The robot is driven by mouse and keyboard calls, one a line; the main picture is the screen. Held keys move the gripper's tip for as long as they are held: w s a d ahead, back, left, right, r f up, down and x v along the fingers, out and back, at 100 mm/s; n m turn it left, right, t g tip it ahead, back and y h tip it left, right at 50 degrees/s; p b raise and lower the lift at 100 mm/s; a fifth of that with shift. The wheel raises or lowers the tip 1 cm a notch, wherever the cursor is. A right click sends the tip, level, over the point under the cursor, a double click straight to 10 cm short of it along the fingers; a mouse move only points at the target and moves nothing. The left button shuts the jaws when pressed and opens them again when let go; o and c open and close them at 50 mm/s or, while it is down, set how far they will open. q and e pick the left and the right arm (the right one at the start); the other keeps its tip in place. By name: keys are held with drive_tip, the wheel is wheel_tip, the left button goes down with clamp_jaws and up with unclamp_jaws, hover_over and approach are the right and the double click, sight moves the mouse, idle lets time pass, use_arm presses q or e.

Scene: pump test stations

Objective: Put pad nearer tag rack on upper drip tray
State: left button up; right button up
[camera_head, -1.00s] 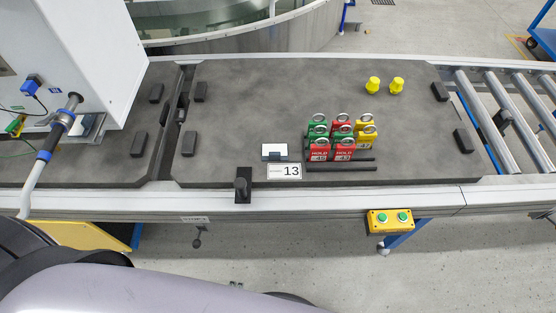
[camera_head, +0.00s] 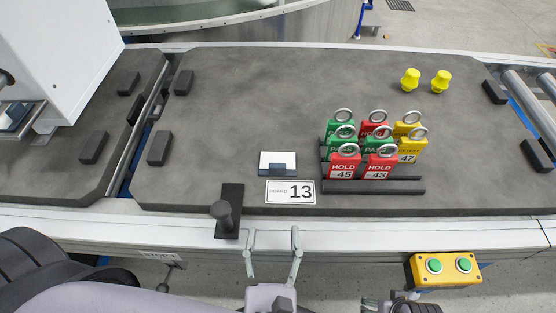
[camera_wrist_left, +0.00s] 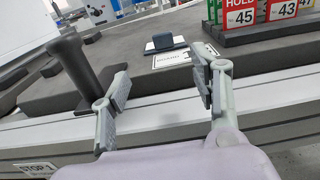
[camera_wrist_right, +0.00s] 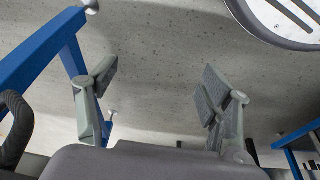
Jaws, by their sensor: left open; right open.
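The tag rack (camera_head: 372,187) stands on the dark board and holds several green, red and yellow tags with rings; it also shows in the left wrist view (camera_wrist_left: 270,33). I cannot clearly make out a pad or an upper drip tray. At the left edge, a small metal tray (camera_head: 22,118) under the white cabinet carries something blue and white, cut off by the frame. My left gripper (camera_head: 272,240) is open and empty before the board's front edge; its fingers also show in the left wrist view (camera_wrist_left: 160,85). My right gripper (camera_wrist_right: 158,80) is open and empty above the floor.
A black post (camera_head: 226,216) rises at the front rail. Two yellow pieces (camera_head: 410,80) stand at the back right. A yellow button box (camera_head: 445,268) hangs in front. The board's middle is clear.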

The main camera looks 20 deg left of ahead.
use_arm(q)
approach(277, 168)
drive_tip(key=x, duration=0.3)
drive_tip(key=shift+a, duration=0.1)
drive_tip(key=shift+b+x, duration=0.35)
drive_tip(key=shift+x, duration=0.55)
drive_tip(key=x, duration=0.3)
drive_tip(key=shift+w, duration=0.7)
drive_tip(key=shift+w+a, duration=0.1)
use_arm(e)
drive_tip(key=v, duration=0.4)
drive_tip(key=shift+w, duration=0.1)
use_arm(q)
drive_tip(key=shift+c, duration=0.6)
drive_tip(key=c, duration=1.2)
use_arm(e)
drive_tip(key=shift+w, duration=0.2)
